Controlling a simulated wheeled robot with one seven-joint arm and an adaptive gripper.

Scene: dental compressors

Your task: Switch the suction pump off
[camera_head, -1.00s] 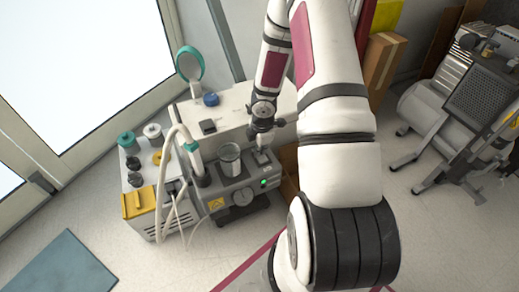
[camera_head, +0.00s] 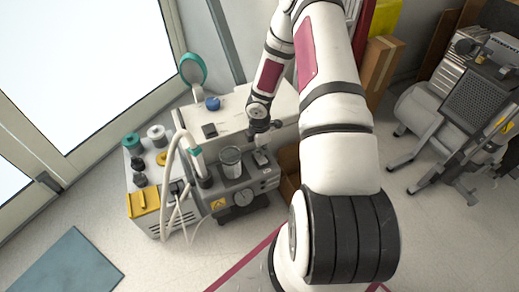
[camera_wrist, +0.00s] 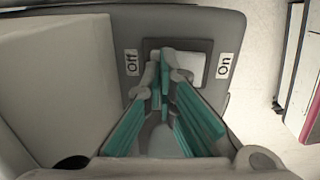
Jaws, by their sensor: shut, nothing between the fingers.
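The suction pump (camera_head: 232,196) is a grey unit with a clear jar and a round gauge on its front, standing on the floor left of my arm. Its pale rocker switch (camera_wrist: 192,66) sits in a dark recess between an "Off" label (camera_wrist: 132,63) and an "On" label (camera_wrist: 224,66) in the wrist view. My gripper (camera_wrist: 163,58) is shut and empty, its teal fingers over the Off-side half of the switch. The fingertips hide that half, and I cannot tell if they touch it. In the head view no lit green lamp shows on the pump.
A white unit with a yellow front part (camera_head: 143,201) stands left of the pump, with hoses between. A long white case (camera_head: 228,112) lies behind. A cardboard box (camera_head: 381,70) and a compressor (camera_head: 440,115) are at right.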

